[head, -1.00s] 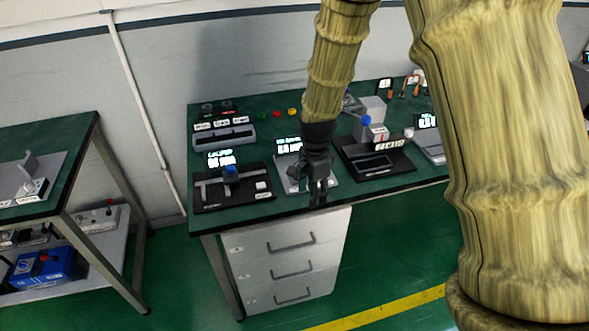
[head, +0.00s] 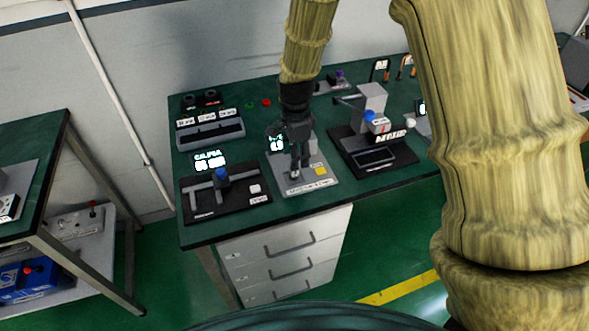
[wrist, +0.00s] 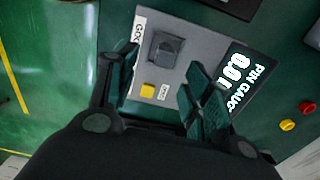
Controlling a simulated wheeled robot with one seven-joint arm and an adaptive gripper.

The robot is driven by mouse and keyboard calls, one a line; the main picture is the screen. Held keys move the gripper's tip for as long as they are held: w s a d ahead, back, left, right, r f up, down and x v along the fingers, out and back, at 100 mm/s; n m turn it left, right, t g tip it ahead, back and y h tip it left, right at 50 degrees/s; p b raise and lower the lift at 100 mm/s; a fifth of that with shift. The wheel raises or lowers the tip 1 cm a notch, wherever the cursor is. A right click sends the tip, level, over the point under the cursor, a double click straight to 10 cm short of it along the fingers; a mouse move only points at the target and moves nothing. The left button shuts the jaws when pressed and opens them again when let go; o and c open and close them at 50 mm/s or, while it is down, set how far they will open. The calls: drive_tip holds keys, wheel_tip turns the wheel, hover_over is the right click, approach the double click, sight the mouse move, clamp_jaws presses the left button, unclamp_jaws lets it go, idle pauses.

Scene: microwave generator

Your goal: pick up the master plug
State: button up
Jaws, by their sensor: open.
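A grey pin gauge station (head: 323,186) with a lit readout lies on the green bench; its plate also shows in the wrist view (wrist: 193,47). On the plate, a dark square block with a rounded grey top (wrist: 166,47) is the likeliest place of the master plug; I cannot tell whether that top is the plug itself. My gripper (head: 297,172) points down over the plate. In the wrist view my gripper (wrist: 162,72) is open, with one finger on each side of the block's line, and nothing is held. Its height above the block is unclear.
A yellow button (wrist: 147,90) sits on the plate beside the block. A black caliper station (head: 228,202) stands to the left, and a black station with a grey block (head: 371,158) to the right. A grey slotted rack (head: 210,134) is behind.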

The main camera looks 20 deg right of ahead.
sight(294, 173)
drive_tip(key=shift+w+f, duration=0.25)
drive_tip(key=shift+f, duration=0.75)
drive_tip(key=shift+s+f+p, duration=0.15)
drive_tip(key=shift+f+p, duration=0.1)
drive_tip(key=shift+p, duration=0.05)
drive_tip(key=shift+w+a+f+p, duration=0.1)
drive_tip(key=shift+w+f+p, duration=0.1)
drive_tip(key=shift+f+p, duration=0.95)
drive_tip(key=shift+f, duration=1.45)
clamp_jaws()
